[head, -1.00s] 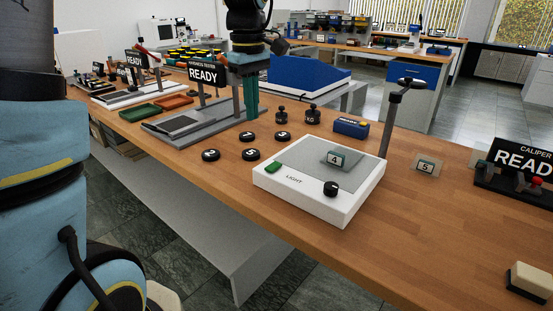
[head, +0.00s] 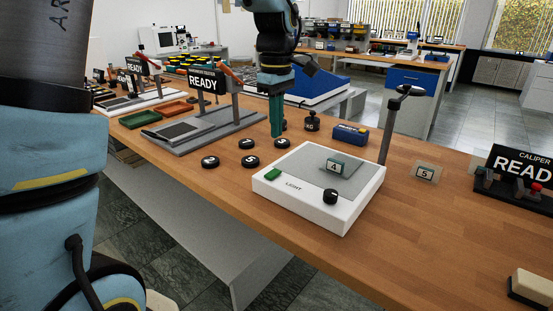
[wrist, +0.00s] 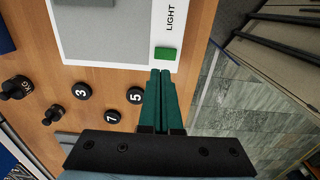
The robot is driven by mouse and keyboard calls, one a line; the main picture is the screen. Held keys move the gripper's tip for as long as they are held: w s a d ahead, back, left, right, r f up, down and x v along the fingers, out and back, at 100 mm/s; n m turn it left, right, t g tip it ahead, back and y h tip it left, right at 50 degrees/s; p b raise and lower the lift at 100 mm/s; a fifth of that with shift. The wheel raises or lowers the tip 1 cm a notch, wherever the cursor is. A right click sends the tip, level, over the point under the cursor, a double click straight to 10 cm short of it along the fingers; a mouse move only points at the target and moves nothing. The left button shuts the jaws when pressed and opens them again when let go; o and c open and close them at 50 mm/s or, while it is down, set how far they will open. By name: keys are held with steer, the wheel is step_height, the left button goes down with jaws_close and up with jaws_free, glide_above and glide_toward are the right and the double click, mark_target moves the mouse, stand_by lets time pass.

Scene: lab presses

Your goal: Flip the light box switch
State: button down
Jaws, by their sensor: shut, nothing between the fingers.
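The white light box (head: 314,218) stands on the wooden bench, with a grey panel on top and the word LIGHT. Its green switch (head: 272,174) is at the left front corner. A black knob (head: 330,196) is at the front right, and a small block marked 4 (head: 334,166) rests on the panel. My gripper (head: 276,134) points down with green fingers shut and empty, above the bench just behind the switch corner. In the wrist view the green switch (wrist: 165,53) lies just beyond the shut fingertips (wrist: 160,72).
Several black numbered weights (head: 250,160) lie left of the box. A larger black weight (head: 312,121) and a blue case (head: 350,134) stand behind it. A dark lamp post (head: 388,130) rises at its back right. Bench right of the box is mostly clear.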

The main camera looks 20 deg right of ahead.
mark_target(277, 171)
step_height(277, 171, down, 9)
steer(key=shift+f+p, duration=0.2)
steer(key=shift+p, duration=0.7)
